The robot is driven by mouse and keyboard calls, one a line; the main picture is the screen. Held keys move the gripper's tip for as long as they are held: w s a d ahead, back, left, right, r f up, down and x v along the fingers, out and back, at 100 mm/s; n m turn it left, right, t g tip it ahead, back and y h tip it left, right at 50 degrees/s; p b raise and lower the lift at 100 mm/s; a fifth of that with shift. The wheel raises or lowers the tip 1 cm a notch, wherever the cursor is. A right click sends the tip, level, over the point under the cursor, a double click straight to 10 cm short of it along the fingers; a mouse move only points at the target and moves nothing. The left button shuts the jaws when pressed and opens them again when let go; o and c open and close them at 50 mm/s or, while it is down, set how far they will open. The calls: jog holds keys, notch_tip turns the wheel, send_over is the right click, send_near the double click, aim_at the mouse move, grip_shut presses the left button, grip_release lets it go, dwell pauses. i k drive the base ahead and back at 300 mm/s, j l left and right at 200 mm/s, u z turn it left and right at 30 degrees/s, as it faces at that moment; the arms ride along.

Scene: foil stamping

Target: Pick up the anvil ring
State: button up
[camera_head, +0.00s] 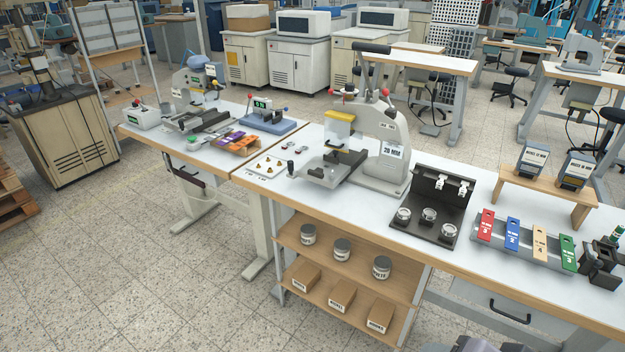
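No part is clearly marked as the anvil ring at this size. A black stand (416,226) on the front table holds several round silvery ring-like parts, among them a left one (403,215), a middle one (428,215) and a right one (450,231). White fittings (452,186) are on its upright back. A beige press (384,140) labelled 20 MM stands left of the stand.
Right of the stand are a rack of coloured strips (526,244), a wooden riser (541,191) with two dark-faced boxes and a black device (601,263). Tins (342,249) and cartons (342,296) fill shelves below. The floor (120,250) at front left is clear.

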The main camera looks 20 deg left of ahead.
aim_at(428, 214)
jog(key=i+l+u, duration=0.1)
jog(key=i+u, duration=0.3)
jog(key=i+l+u, duration=0.35)
jog(key=i, duration=0.2)
jog(key=i+l+u, duration=0.25)
jog(key=i+u, duration=0.15)
jog(key=i, duration=0.1)
